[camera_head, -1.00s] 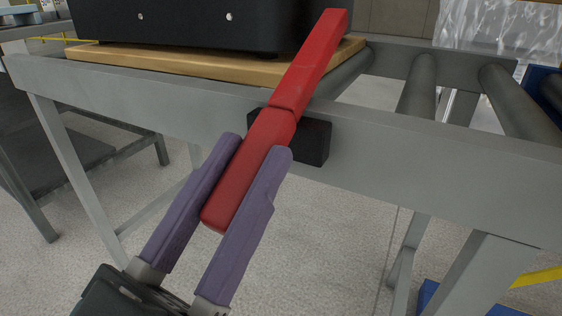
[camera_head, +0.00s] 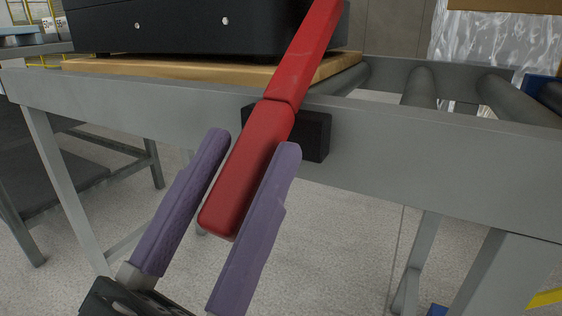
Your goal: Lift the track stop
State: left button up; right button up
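The track stop is a long red bar (camera_head: 245,172) that slopes from upper right to lower left across the conveyor's front rail. A black block (camera_head: 315,135) sits behind it on the rail face. The bar's upper end runs out of the top of the view. My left gripper (camera_head: 253,140) has purple fingers, one on each side of the bar's lower part. A narrow gap shows between the left finger and the bar. The right finger overlaps the bar's right edge, and I cannot tell whether it touches. My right gripper is not in view.
The grey conveyor rail (camera_head: 430,160) crosses the view, with rollers (camera_head: 419,87) behind it at right. A black case (camera_head: 180,30) stands on a wooden board (camera_head: 110,67) just left of the bar. Grey legs stand below, with open floor between them.

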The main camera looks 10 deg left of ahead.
pick_arm(q)
jog(key=shift+o, duration=0.8)
jog(key=v, duration=1)
jog(key=shift+r, duration=0.1)
